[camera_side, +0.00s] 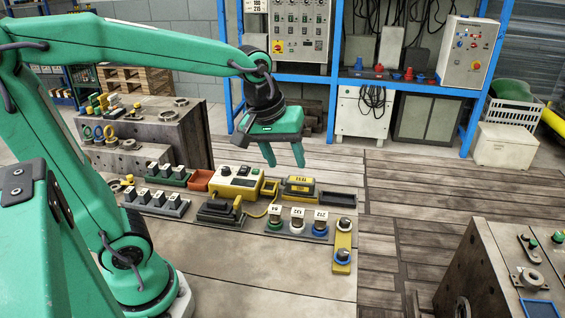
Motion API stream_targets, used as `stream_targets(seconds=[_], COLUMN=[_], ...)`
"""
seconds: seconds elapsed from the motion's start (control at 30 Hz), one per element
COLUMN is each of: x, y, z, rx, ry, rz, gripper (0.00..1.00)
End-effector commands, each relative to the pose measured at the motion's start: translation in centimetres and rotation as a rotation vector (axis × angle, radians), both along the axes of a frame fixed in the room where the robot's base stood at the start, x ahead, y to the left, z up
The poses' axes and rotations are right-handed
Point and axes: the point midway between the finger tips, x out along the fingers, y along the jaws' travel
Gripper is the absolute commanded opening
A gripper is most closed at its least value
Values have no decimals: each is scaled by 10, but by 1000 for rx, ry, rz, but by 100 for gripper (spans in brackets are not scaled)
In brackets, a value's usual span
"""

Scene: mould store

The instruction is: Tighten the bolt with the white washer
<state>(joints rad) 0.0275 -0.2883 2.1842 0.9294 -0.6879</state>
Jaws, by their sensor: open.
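Three upright bolts with white number-marked heads stand in a row on a grey plate (291,235) on the bench. The middle one is the bolt with the white washer (297,217); a pale ring shows low around it. To its left stands a bolt with a green washer (275,216), and to its right a bolt with a blue washer (320,220). My gripper (284,160) is open and empty, fingers pointing down. In the picture it hangs above the bolts, behind the yellow-and-grey box, clear of everything. Its depth over the bench is hard to tell.
A yellow bracket with dark knobs (343,240) stands right of the bolts. A cream control box (236,181), a yellow-and-black display (299,186) and a black tool with a yellow cable (218,211) sit close by. Labelled blocks (157,198) fill the left. The front bench is bare.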

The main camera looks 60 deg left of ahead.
Motion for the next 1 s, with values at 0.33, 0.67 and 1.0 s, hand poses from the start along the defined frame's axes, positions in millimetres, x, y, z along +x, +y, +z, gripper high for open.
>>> stream_targets(seconds=[0.33,0.67,1.0], x=[63,117,160], y=[-8,-17,-26], z=[-28,-71,-129], rx=[-97,-156,-178], ry=[106,195,265], rz=[358,709,1056], gripper=[47,47,47])
